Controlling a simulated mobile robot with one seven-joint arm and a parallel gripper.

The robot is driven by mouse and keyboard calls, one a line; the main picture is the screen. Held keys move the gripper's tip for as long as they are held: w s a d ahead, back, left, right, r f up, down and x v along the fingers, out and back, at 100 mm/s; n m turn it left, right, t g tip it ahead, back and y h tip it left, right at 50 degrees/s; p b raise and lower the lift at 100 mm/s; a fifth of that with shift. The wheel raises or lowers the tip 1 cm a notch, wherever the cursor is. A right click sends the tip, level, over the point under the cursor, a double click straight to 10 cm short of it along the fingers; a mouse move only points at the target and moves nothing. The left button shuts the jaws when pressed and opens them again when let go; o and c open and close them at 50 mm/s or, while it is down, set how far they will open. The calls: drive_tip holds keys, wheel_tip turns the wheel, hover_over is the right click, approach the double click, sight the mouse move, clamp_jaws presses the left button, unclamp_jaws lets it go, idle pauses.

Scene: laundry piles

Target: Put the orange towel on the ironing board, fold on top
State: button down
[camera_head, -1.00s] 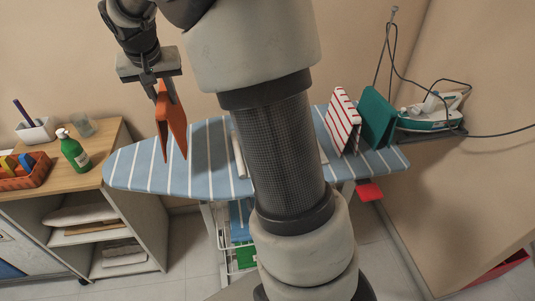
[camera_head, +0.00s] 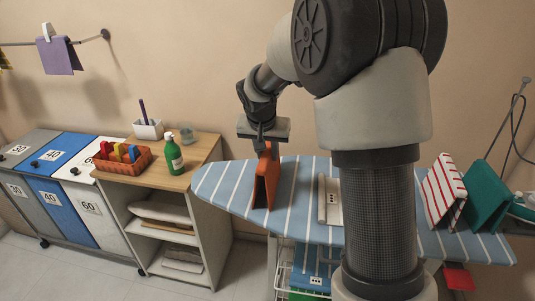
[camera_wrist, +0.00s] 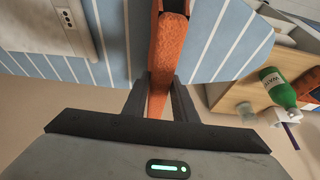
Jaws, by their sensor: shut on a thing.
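The orange towel (camera_head: 266,180) hangs from my gripper (camera_head: 263,148) as a narrow tent, its fold at the top and its two sides spread slightly. It is over the left part of the blue-and-white striped ironing board (camera_head: 226,187), its lower edges at or just above the cover; I cannot tell if they touch. In the wrist view, my gripper (camera_wrist: 158,100) is shut on the towel (camera_wrist: 169,48) at its fold, and the ironing board (camera_wrist: 215,40) lies beyond.
A red-striped cloth (camera_head: 443,192) and a green one (camera_head: 485,195) stand tented at the board's right. A wooden cabinet (camera_head: 205,150) with a green bottle (camera_head: 173,156) and an orange basket (camera_head: 124,166) stands left.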

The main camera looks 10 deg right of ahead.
drive_tip(key=c, duration=1.4)
unclamp_jaws()
drive_tip(key=shift+c, duration=0.2)
